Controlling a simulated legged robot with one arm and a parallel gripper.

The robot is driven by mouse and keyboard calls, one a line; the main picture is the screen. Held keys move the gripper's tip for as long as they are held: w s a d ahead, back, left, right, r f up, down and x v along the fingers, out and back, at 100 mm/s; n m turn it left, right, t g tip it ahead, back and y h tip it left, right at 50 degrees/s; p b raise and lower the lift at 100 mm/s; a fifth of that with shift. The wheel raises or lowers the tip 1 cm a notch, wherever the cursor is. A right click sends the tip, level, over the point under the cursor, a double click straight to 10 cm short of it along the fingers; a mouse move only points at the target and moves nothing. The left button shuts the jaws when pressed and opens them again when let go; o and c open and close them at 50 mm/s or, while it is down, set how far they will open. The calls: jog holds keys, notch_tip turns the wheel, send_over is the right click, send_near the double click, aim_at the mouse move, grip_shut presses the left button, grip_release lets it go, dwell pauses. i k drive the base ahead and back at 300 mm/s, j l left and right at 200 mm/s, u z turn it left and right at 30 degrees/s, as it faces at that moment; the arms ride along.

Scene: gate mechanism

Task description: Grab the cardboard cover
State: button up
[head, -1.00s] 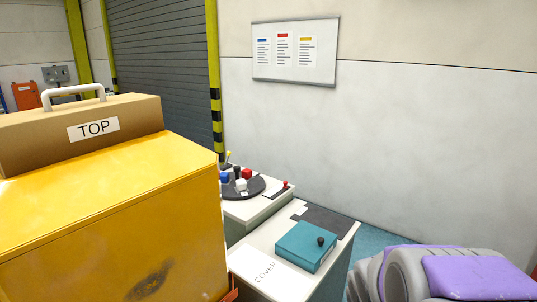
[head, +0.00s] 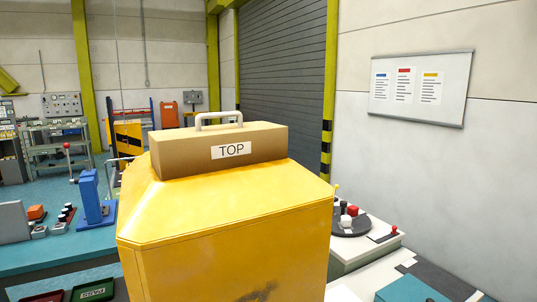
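The cardboard cover (head: 185,155) is a long brown box-like piece lying on top of a large yellow cabinet (head: 230,235). It has a white label reading "TOP" and a white handle (head: 219,117) on its upper side. It stands in the middle of the head view, and nothing touches the handle. My gripper is not in view.
At right are white tables with a round dark turntable (head: 352,225) and a teal box (head: 410,290). A grey shutter (head: 283,80) stands behind.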

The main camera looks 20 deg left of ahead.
aim_at(180, 153)
jog(key=u, duration=1.35)
